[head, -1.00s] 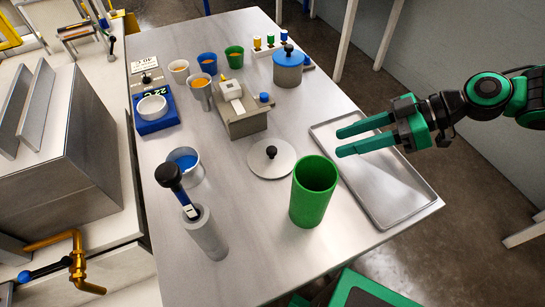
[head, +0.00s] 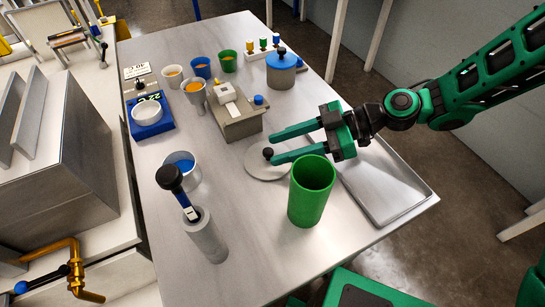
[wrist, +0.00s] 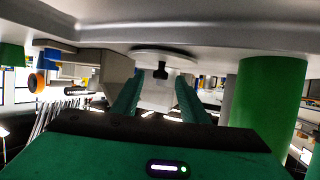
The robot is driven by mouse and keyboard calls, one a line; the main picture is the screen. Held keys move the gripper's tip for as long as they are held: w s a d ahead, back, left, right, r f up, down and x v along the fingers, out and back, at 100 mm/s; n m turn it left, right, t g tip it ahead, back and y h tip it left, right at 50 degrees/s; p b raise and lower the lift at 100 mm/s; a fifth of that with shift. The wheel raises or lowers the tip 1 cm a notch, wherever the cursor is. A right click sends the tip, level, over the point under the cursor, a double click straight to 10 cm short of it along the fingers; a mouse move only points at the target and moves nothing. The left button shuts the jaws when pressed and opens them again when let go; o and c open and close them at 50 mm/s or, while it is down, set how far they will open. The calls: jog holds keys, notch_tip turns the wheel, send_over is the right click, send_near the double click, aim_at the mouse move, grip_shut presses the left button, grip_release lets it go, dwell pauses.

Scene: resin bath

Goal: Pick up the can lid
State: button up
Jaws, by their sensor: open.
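The can lid, a pale grey disc (head: 259,173) with a black knob (head: 268,153), lies flat on the table, left of the green can. My gripper (head: 272,148) is open and empty, with its fingers pointing left over the lid at about knob height. The fingers partly cover the disc. In the upside-down wrist view, the lid (wrist: 165,51) and its knob lie ahead, lined up with the gap between my fingers (wrist: 158,85). I cannot tell whether the knob is within the fingers' reach.
The green can (head: 311,190) stands close in front of my lower finger. A grey box device (head: 237,122) stands behind the lid. A metal tray (head: 385,185) lies under my arm at right. A beaker of blue liquid (head: 183,170) and a grey cylinder (head: 206,238) stand left.

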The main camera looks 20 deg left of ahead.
aim_at(270, 150)
jog(key=shift+x, duration=1.95)
jog(key=shift+c, duration=0.2)
grip_shut()
jog(key=shift+r, duration=0.1)
